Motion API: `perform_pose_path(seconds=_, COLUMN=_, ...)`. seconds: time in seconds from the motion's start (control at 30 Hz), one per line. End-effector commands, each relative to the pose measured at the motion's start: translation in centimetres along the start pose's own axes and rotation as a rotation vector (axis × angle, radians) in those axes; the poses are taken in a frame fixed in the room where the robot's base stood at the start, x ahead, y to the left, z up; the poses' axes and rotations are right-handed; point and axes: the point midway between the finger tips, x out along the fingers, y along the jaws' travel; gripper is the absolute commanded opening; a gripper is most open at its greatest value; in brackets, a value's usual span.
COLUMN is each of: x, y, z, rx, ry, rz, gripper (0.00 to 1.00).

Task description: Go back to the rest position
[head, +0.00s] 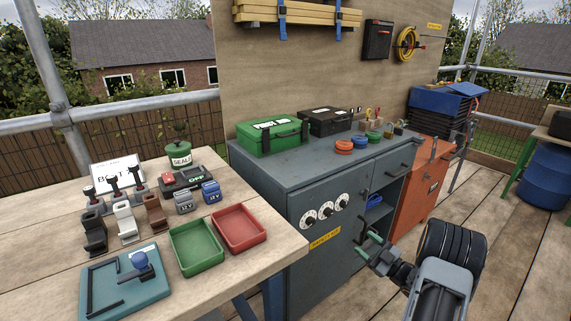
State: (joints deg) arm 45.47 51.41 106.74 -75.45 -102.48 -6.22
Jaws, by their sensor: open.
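My gripper (367,246) is at the lower right of the head view, in front of the grey cabinet (270,181). Its two green-tipped fingers are apart, with nothing seen between them. It points left, towards the cabinet's front. The rest of my arm reaches down and out of the picture at the bottom right.
A wooden table (262,268) at left bears a green tray (196,247), a red tray (239,229), a teal fixture (125,285) and several small blocks and levers. Green and black cases stand on the cabinet. An orange cabinet (423,185) stands beside it. Plank floor lies open at right.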

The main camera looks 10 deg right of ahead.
Motion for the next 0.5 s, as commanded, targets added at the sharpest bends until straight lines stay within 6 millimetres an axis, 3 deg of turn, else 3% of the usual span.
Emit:
perform_pose_path(seconds=0.13, x=2.9, y=1.8, z=-2.0, rx=-0.037, ry=-0.093, rz=0.006, gripper=0.58)
perform_pose_path(seconds=0.27, x=7.9, y=4.9, z=-5.8, rx=-0.094, ry=-0.296, rz=0.046, gripper=0.58)
perform_pose_path(seconds=0.4, x=12.6, y=8.2, z=-11.6, rx=-0.118, ry=-0.573, rz=0.146, gripper=0.58)
perform_pose_path(seconds=0.5, x=14.4, y=9.4, z=-16.3, rx=-0.089, ry=-0.759, rz=0.229, gripper=0.58)
